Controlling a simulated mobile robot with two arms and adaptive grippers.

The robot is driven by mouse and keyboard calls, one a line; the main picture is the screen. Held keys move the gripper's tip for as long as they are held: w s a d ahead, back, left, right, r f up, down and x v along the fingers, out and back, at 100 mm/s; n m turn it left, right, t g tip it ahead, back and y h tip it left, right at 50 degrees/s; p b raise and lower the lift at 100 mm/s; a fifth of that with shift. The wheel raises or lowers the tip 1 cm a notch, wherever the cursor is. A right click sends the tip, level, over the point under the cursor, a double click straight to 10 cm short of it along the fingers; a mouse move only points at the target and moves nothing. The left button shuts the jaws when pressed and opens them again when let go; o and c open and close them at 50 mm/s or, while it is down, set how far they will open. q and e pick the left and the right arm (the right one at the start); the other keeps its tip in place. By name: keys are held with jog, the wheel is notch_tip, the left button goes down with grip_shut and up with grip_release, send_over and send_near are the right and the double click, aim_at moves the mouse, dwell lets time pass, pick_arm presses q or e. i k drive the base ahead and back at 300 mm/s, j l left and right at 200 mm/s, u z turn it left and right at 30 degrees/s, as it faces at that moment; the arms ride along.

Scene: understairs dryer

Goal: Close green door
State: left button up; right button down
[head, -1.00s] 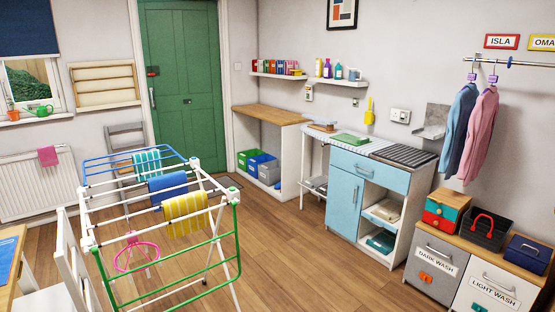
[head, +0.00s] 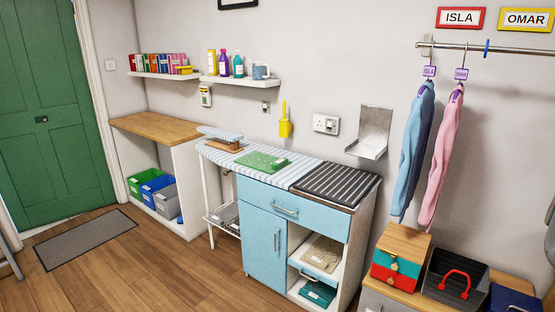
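The green panelled door (head: 45,115) stands at the far left of the head view. Its left part is cut off by the picture's edge. Its visible right edge sits against the white door frame (head: 98,105), and no gap shows there. A small dark fitting (head: 41,119) is on its middle. Neither of my grippers is in view.
A grey mat (head: 85,239) lies on the wooden floor before the door. A wood-topped shelf unit (head: 158,128) with several bins stands to its right, then a blue cabinet (head: 263,245). The floor (head: 150,275) between is clear. Clothes hang at the right.

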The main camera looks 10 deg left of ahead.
aim_at(54, 169)
jog(key=i+u, duration=0.35)
jog(key=i, duration=0.25)
jog(key=i+l+u, duration=0.3)
jog(key=i, duration=0.3)
jog(key=i+j+u, duration=0.35)
jog(key=i+u, duration=0.6)
jog(key=i, duration=0.3)
jog(key=i+l+u, duration=0.1)
jog(key=i+u, duration=0.4)
jog(key=i, duration=0.15)
jog(key=i+u, duration=0.15)
jog(key=i, duration=0.95)
jog(key=i+l+u, duration=0.15)
jog(key=i, duration=1)
